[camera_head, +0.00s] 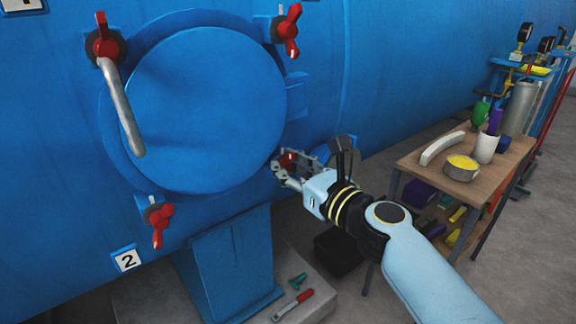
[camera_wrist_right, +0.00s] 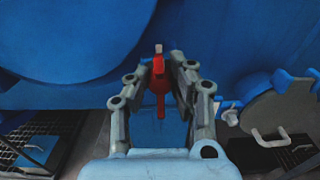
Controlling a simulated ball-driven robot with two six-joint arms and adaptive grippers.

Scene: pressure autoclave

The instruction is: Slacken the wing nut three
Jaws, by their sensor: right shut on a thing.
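The round blue autoclave door (camera_head: 205,110) is closed against the vessel, with red wing nuts around its rim. My right gripper (camera_head: 284,165) is at the door's lower right, shut on the red wing nut (camera_head: 289,160) there. In the right wrist view this wing nut (camera_wrist_right: 159,85) stands between the fingers of my right gripper (camera_wrist_right: 170,88). Other red wing nuts sit at the upper left (camera_head: 105,43), upper right (camera_head: 288,30) and lower left (camera_head: 158,222). No number label shows beside the gripped nut. My left gripper is out of view.
A grey handle (camera_head: 122,108) hangs at the door's upper left. A number 2 plate (camera_head: 126,260) is below left. A red-handled tool (camera_head: 292,304) lies on the plinth below.

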